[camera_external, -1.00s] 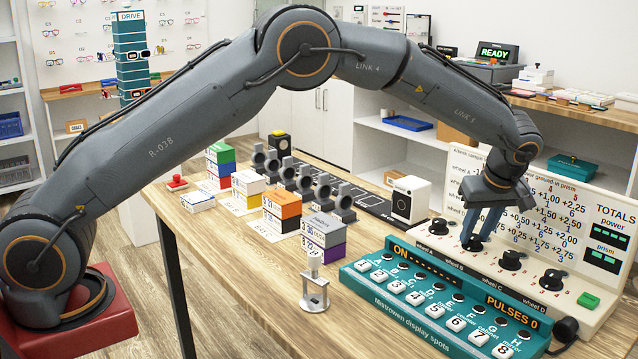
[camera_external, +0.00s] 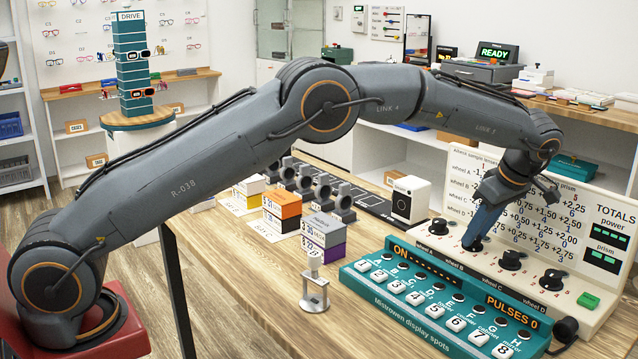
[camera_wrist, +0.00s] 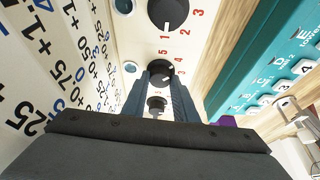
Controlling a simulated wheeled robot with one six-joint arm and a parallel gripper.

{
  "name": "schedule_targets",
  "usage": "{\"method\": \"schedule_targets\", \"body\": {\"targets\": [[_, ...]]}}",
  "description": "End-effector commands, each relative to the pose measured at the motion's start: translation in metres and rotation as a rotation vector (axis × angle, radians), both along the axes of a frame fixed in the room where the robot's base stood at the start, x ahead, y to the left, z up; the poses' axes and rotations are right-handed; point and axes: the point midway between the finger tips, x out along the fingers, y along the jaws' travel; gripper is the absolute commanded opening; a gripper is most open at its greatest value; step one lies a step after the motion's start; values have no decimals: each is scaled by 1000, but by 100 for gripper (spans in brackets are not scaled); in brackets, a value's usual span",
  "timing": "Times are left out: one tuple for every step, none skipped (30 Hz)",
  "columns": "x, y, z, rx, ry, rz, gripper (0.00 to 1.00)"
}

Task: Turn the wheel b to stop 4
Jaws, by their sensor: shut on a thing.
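Wheel b (camera_wrist: 160,70) is a dark round knob on the cream panel, with red stop numbers beside it. In the wrist view it sits between the tips of my gripper (camera_wrist: 158,82). In the external view my gripper (camera_external: 474,240) reaches down to the panel at wheel b, its blue fingers leaning and covering most of the knob. My gripper is shut on wheel b. I cannot make out for sure which stop its mark points to.
Wheel A (camera_external: 438,227) is close on the left; wheel C (camera_external: 512,260) and wheel D (camera_external: 553,281) are on the right. The teal console (camera_external: 440,310) with white numbered buttons stands just in front. The lettered chart board (camera_external: 610,205) rises behind the wheels.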

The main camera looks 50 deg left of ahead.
Motion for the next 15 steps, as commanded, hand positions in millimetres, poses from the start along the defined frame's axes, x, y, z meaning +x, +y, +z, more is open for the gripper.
{"method": "schedule_targets", "body": {"targets": [[0, -1, -1, -2, 1, 0, 4], [0, -1, -1, -2, 1, 0, 4], [0, -1, -1, -2, 1, 0, 4], [0, -1, -1, -2, 1, 0, 4], [0, -1, -1, -2, 1, -1, 4], [0, -1, -1, -2, 1, -1, 4], [0, -1, -1, -2, 1, -1, 4], [0, -1, -1, -2, 1, -1, 4], [0, -1, -1, -2, 1, -1, 28], [0, -1, -1, -2, 1, -1, 33], [0, -1, -1, -2, 0, -1, 38], [0, -1, -1, -2, 0, -1, 45], [0, -1, -1, -1, 0, -1, 45], [0, -1, -1, -1, 0, -1, 45], [0, -1, -1, -1, 0, -1, 45]]}}
